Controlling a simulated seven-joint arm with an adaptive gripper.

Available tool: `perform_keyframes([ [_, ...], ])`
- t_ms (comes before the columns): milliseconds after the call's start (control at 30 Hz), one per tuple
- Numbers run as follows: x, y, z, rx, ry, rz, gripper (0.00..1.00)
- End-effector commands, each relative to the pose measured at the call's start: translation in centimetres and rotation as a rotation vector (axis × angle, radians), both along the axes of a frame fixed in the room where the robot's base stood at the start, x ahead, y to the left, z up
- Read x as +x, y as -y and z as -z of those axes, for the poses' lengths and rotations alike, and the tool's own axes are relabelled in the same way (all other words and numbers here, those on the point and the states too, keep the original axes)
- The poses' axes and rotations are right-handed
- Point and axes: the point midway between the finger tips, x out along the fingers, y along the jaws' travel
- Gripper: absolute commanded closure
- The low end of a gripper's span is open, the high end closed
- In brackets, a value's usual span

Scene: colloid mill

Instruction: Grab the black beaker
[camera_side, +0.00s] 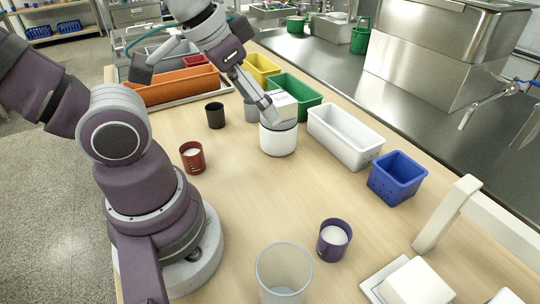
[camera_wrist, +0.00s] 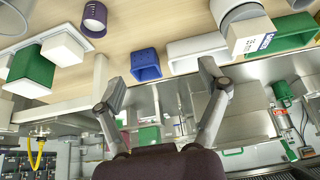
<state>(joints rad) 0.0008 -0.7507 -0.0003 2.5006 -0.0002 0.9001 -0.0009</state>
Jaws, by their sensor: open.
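The black beaker (camera_side: 215,116) stands upright on the wooden table in the side view, between the orange bin and the white pot. I do not see it in the wrist view. My gripper (camera_side: 206,90) is open and empty, with its fingers spread wide above the back of the table. One finger appears over the orange bin, the other in front of the white pot (camera_side: 278,140); I cannot tell whether it touches the pot. In the wrist view my gripper (camera_wrist: 163,82) also shows its fingers apart with nothing between them.
A red beaker (camera_side: 192,158) and a grey cup (camera_side: 251,110) stand near the black beaker. The orange bin (camera_side: 172,90), green bin (camera_side: 308,101), white bin (camera_side: 345,137) and blue basket (camera_side: 397,178) line the back. A purple beaker (camera_side: 334,240) stands in front. The table's middle is clear.

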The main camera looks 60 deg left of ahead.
Motion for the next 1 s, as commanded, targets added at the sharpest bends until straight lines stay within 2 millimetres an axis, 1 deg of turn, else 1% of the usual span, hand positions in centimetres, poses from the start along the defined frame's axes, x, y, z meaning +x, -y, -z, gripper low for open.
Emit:
perform_keyframes([
  [433,0.0,0.0,0.0,0.000,0.000,0.000,0.25],
  [467,0.0,0.0,0.0,0.000,0.000,0.000,0.21],
  [500,0.0,0.0,0.0,0.000,0.000,0.000,0.20],
  [767,0.1,-0.1,0.0,0.000,-0.001,-0.007,0.20],
  [867,1.2,-1.4,0.0,-0.014,-0.016,-0.109,0.20],
  [967,3.5,-5.3,0.4,-0.042,-0.041,-0.355,0.20],
  [1000,4.4,-7.5,0.9,-0.053,-0.050,-0.479,0.20],
])
